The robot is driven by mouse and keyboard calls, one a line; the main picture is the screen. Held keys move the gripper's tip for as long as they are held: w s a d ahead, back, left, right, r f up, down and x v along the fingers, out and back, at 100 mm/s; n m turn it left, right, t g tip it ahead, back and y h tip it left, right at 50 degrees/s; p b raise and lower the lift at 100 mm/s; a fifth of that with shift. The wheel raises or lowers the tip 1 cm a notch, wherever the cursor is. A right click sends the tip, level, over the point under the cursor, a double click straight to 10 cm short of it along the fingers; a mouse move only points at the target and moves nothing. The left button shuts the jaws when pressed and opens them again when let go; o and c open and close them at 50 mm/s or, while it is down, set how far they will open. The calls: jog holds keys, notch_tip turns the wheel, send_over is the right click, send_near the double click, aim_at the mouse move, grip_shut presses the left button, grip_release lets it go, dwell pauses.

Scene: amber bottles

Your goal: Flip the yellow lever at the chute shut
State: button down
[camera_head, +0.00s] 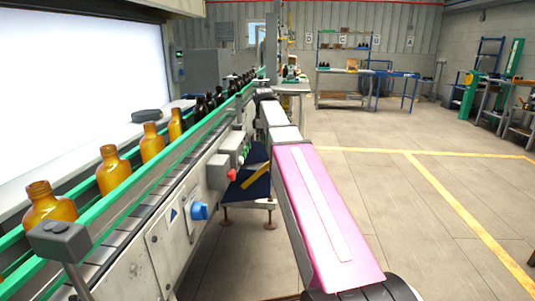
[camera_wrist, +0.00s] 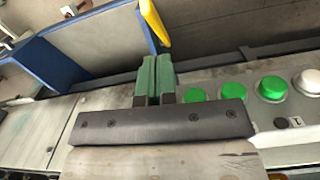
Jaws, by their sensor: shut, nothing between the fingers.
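The yellow lever (camera_head: 254,177) shows in the head view as a slanted bar over the dark blue chute (camera_head: 243,190), at the conveyor's right side. In the wrist view the yellow lever (camera_wrist: 154,22) is at the top, along the right edge of a blue-edged chute panel (camera_wrist: 98,38). My gripper (camera_wrist: 156,62) has green fingers pressed together with nothing between them. In the picture its fingertips lie just below the lever's lower end. I cannot tell whether they touch it.
Amber bottles (camera_head: 152,143) stand in a row on the conveyor between green rails. A red button (camera_head: 231,174) and a blue knob (camera_head: 199,210) sit on its side. Green buttons (camera_wrist: 233,90) lie right of my fingers. The floor (camera_head: 390,200) on the right is clear.

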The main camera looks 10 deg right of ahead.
aim_at(268, 162)
jog(key=r, duration=0.1)
jog(key=w+r+n, duration=0.1)
jog(key=r, duration=0.1)
jog(key=shift+d+r, duration=0.1)
jog(key=shift+r, duration=0.15)
jog(key=shift+f, duration=0.1)
jog(key=f, duration=1)
jog(key=shift+s+d, duration=0.1)
jog(key=shift+d, duration=0.15)
